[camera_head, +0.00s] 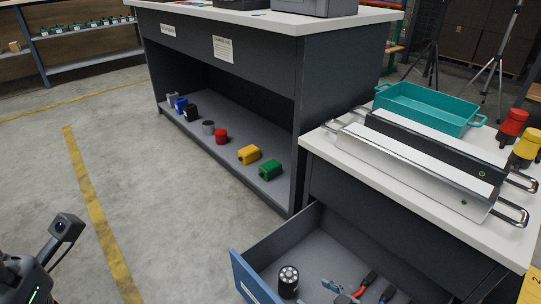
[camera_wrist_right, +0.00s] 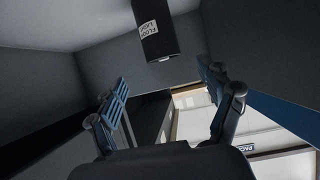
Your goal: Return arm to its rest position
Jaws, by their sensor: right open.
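My right gripper (camera_wrist_right: 168,78) is open in the right wrist view, its two blue-padded fingers spread wide with nothing held between them. It is at the open drawer (camera_head: 252,277) with the blue front. A black cylindrical flood light (camera_wrist_right: 158,32) with a white label shows beyond the fingertips, apart from them. In the head view the flood light (camera_head: 288,281) stands upright in the drawer near its front.
The counter (camera_head: 320,148) beside the drawer bears a silver case (camera_head: 410,170), a dark case (camera_head: 430,148) and a teal tote (camera_head: 430,107). Red and yellow items stand at its right. Several coloured objects line the low shelf (camera_head: 240,133). The floor at left is clear.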

